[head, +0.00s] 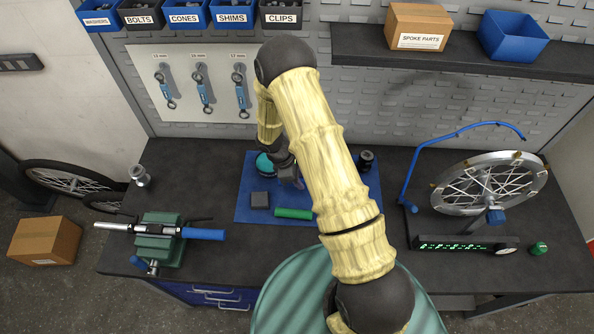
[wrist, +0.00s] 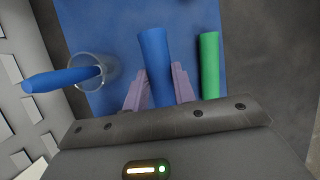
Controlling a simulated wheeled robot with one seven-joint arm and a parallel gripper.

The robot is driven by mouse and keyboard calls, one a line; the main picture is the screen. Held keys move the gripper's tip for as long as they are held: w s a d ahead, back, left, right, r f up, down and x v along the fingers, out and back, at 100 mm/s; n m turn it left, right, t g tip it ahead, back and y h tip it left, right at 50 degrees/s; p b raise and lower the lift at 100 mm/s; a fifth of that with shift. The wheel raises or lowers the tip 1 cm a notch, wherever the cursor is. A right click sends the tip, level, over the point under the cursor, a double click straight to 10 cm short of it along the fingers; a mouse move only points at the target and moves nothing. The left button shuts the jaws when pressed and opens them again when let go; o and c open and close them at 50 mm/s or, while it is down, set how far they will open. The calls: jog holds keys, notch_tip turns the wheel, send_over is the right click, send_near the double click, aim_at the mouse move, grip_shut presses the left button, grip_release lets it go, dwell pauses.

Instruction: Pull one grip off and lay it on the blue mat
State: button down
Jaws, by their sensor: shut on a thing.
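A handlebar is clamped in a green vice (head: 160,240), with a blue grip (head: 203,234) on its right end and bare metal (head: 110,226) at its left end. My gripper (head: 288,180) is over the blue mat (head: 245,212), partly covered by my arm in the head view. In the wrist view, my gripper (wrist: 158,88) is shut on a second blue grip (wrist: 154,55), one finger on each side. That grip is hidden in the head view. I cannot tell whether it touches the mat. A green grip (head: 293,213) lies on the mat beside it.
A clear cup (wrist: 92,70) holds a blue-handled item (wrist: 58,79). A wheel stand (head: 490,216) occupies the bench's right side. Bare bench lies left of the mat.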

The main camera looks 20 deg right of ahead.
jog(key=shift+s+a, duration=0.1)
jog(key=shift+s, duration=0.1)
jog(key=b, duration=0.4)
send_over(303, 196)
jog(key=a, duration=0.2)
jog(key=shift+w+d+f, duration=0.1)
jog(key=shift+d+f, duration=0.05)
jog(key=shift+f, duration=1.3)
jog(key=shift+w+d+f, duration=0.1)
jog(key=shift+f, duration=1.35)
jog(key=shift+f+b, duration=0.6)
jog(key=shift+b, duration=0.05)
jog(key=c, duration=1.1)
grip_release()
jog(key=b+v, duration=0.3)
jog(key=v, duration=1.4)
jog(key=shift+r+b, duration=0.25)
jog(key=shift+b, duration=0.1)
